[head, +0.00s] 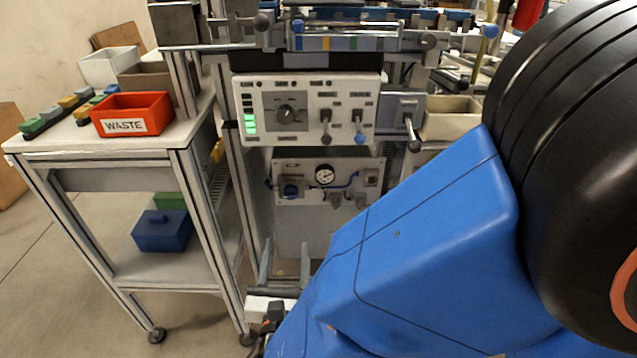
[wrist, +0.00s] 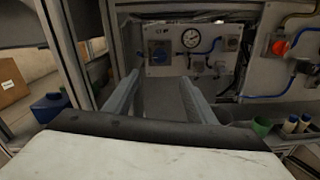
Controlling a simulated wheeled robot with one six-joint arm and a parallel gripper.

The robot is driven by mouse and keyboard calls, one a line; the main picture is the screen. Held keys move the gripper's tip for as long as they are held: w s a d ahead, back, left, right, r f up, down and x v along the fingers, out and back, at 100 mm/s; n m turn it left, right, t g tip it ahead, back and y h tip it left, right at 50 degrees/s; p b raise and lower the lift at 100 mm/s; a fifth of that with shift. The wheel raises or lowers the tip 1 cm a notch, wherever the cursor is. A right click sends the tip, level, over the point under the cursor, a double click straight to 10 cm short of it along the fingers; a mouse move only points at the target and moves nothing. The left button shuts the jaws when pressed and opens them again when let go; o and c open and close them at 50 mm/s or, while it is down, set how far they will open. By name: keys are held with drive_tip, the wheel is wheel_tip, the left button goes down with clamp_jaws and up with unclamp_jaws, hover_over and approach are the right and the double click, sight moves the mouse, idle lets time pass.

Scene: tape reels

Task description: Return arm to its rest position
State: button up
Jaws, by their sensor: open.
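My gripper (head: 286,255) shows low in the head view, left of my large blue arm link, with its two grey fingers pointing at the lower front of the machine. In the wrist view the fingers of my gripper (wrist: 161,80) stand apart with nothing between them. The gripper is open and empty. Beyond the fingertips is the grey pneumatic panel (head: 295,200) with a round gauge, which also shows in the wrist view (wrist: 172,66). The fingers look apart from the panel, though the exact gap cannot be told. My arm hides much of the head view's right side.
A white control box (head: 305,110) with levers sits above the panel. A side cart (head: 185,135) at left carries a red WASTE bin (head: 132,114); a blue box (head: 162,231) is on its lower shelf. A green cup (wrist: 262,126) stands right of the fingers.

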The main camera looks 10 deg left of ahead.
drive_tip(key=w+d+r+m+g+h, duration=0.15)
drive_tip(key=w+d+m+h, duration=0.3)
drive_tip(key=d, duration=0.55)
drive_tip(key=w+d+m+g+h, duration=0.3)
drive_tip(key=d+m, duration=0.2)
drive_tip(key=d, duration=0.4)
drive_tip(key=w+d+r+m+g+h, duration=0.1)
drive_tip(key=w+d+m+g+h, duration=0.25)
drive_tip(key=d, duration=0.65)
drive_tip(key=s+d+m+g, duration=0.2)
drive_tip(key=s+d+m, duration=0.1)
drive_tip(key=d+m, duration=0.3)
drive_tip(key=s+d+m+g, duration=0.3)
drive_tip(key=d+m, duration=0.1)
drive_tip(key=d, duration=0.4)
drive_tip(key=s+d+r+m+y, duration=0.3)
drive_tip(key=s+m+y, duration=0.4)
drive_tip(key=m, duration=0.6)
drive_tip(key=shift+s+r+m, duration=0.3)
drive_tip(key=shift+s+r, duration=0.25)
drive_tip(key=shift+s, duration=0.45)
